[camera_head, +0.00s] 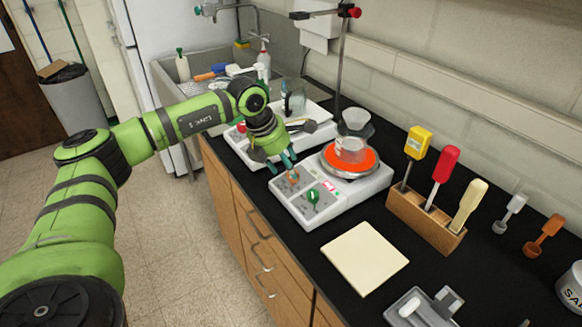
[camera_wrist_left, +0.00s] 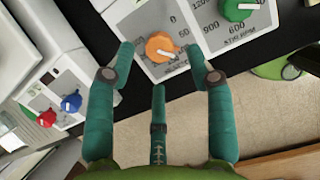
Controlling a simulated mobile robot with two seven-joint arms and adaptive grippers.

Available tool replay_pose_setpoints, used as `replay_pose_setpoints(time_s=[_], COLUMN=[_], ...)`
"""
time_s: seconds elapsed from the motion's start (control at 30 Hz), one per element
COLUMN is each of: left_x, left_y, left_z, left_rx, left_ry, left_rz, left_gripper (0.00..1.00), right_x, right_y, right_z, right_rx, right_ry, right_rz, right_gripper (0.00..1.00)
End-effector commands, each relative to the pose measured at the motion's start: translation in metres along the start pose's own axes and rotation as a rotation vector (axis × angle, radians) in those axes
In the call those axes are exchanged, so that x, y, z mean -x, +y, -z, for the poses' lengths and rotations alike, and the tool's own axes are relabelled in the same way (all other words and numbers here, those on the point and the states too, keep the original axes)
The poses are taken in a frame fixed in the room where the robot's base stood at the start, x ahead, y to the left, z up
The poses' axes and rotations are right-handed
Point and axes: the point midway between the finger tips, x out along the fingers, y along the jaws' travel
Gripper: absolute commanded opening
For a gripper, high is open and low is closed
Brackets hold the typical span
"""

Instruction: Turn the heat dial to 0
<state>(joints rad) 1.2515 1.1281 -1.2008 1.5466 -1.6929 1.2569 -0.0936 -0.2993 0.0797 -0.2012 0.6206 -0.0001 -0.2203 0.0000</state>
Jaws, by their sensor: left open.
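A hot plate stirrer (camera_head: 347,193) stands on the black counter with two dials on its front panel. The orange dial (camera_wrist_left: 160,47) has a white pointer mark aimed right and slightly down in the wrist view; a printed 0 is above it to the right. I take it as the heat dial. The green dial (camera_head: 313,196) beside it shows in the wrist view (camera_wrist_left: 237,10) with stir rpm lettering. My left gripper (camera_head: 292,168) is open, with its teal fingers (camera_wrist_left: 160,62) spread around the orange dial; I cannot tell whether they touch it. My right gripper is not in view.
A glass vessel sits on the orange-red plate top (camera_head: 362,161). A second white device (camera_head: 232,136) with red and blue knobs (camera_wrist_left: 71,102) stands behind my gripper. A cream pad (camera_head: 364,258) and a wooden tool holder (camera_head: 425,222) are to the right.

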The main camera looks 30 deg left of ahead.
Motion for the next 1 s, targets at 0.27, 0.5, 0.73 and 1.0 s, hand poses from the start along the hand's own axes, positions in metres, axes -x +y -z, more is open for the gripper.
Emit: replay_pose_setpoints(time_s=[0.27,0.5,0.73,1.0], left_x=[-0.031,-0.035,-0.035,-0.036], left_y=[-0.001,-0.001,-0.001,-0.002], left_z=[-0.001,-0.001,-0.001,-0.001], left_rx=[0.0,-0.001,-0.001,0.007], left_ry=[-0.002,-0.003,-0.003,-0.003], left_rz=[0.002,0.002,0.002,0.002], left_gripper=[0.54,0.54,0.0,0.0], right_x=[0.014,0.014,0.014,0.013], right_y=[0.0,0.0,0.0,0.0], right_z=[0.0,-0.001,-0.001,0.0], right_rx=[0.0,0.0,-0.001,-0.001], right_ry=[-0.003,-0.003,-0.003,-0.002], right_rz=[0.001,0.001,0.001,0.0], right_gripper=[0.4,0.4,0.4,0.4])
